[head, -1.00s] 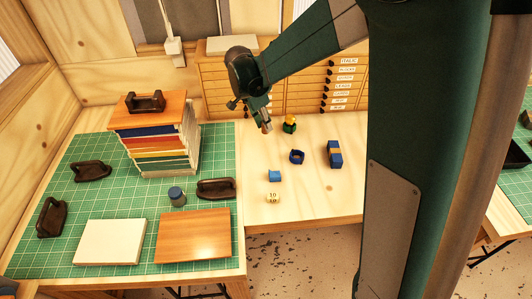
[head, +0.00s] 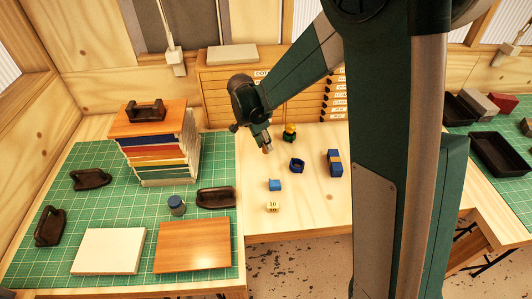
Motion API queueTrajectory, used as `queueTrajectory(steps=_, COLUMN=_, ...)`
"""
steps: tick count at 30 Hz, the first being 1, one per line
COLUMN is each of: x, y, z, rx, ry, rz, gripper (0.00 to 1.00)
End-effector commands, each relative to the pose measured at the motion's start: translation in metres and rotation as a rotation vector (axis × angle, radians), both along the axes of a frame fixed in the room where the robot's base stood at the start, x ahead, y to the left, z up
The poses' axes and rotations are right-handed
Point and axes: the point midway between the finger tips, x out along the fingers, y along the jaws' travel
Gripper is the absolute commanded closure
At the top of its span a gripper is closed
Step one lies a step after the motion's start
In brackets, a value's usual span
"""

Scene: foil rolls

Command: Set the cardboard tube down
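My gripper (head: 265,145) hangs pointing down over the pale wooden tabletop, left of the small green and yellow object (head: 290,133). A small tan piece, seemingly the cardboard tube (head: 267,151), shows at its fingertips. The fingers look closed around it, but they are tiny in the head view and partly dark. Whether the tube's lower end touches the table cannot be told. No other cardboard tube is in view.
A blue ring-like piece (head: 297,165), a blue block with a tan band (head: 334,163), a small blue block (head: 274,185) and a yellow numbered block (head: 272,207) stand nearby. A book stack (head: 160,150) on the green mat (head: 210,150) is left. Drawers (head: 230,105) stand behind.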

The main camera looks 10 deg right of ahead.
Motion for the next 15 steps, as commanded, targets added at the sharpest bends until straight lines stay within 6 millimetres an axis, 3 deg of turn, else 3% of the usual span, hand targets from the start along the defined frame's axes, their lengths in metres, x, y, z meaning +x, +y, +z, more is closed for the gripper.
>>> queueTrajectory(steps=15, x=0.0001, y=0.0001, z=-0.0097, rx=0.0, ry=0.0, rz=0.0, gripper=0.86)
